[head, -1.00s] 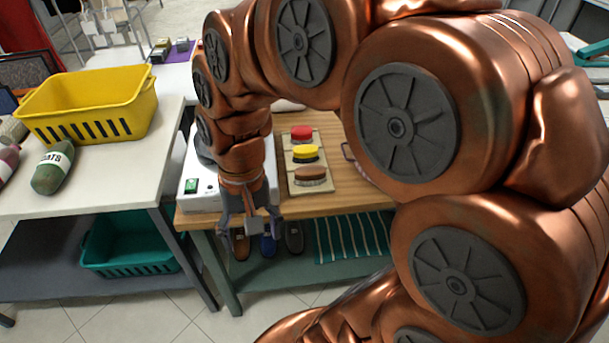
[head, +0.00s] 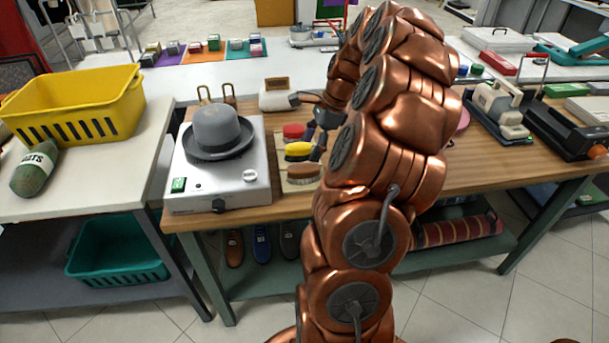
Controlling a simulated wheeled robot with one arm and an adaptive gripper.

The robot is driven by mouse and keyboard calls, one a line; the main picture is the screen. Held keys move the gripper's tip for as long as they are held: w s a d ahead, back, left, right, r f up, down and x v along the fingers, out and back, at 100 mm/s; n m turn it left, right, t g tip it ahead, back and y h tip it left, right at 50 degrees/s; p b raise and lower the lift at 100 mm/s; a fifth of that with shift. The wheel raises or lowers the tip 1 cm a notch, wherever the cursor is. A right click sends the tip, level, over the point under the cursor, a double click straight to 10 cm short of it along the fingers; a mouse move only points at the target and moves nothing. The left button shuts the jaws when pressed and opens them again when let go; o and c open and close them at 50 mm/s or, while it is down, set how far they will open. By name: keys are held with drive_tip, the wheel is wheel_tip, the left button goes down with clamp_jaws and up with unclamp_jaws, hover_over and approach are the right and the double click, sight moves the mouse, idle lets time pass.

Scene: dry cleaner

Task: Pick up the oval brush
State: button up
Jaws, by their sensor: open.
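Three brushes sit in a row on a beige board (head: 285,184) on the wooden table: a red-topped brush (head: 293,131) at the back, a yellow-topped brush (head: 298,150) in the middle, and a brown brush (head: 302,171) in front. All have rounded outlines, so I cannot tell which is the oval brush. My gripper (head: 308,124) is open at the right side of the row, with its dark fingers spread near the red and yellow brushes. It appears empty. My arm hides part of the gripper and the board's right side. Contact with a brush cannot be made out.
A grey hat (head: 217,128) sits on a white device (head: 245,190) left of the brushes. A small white machine (head: 276,98) stands behind them. A yellow basket (head: 75,108) is on the left table. My arm covers the table right of the board.

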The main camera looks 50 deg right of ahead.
sight(304, 166)
drive_tip(key=shift+s+d+f+m, duration=0.15)
drive_tip(key=shift+d+f+m, duration=0.2)
drive_tip(key=shift+d, duration=0.2)
drive_tip(key=shift+f, duration=0.2)
drive_tip(key=shift+p+x, duration=0.9)
drive_tip(key=shift+x, duration=2.75)
drive_tip(key=shift+a+r, duration=0.15)
drive_tip(key=shift+a, duration=0.05)
drive_tip(key=shift+c, duration=0.3)
drive_tip(key=c, duration=1.2)
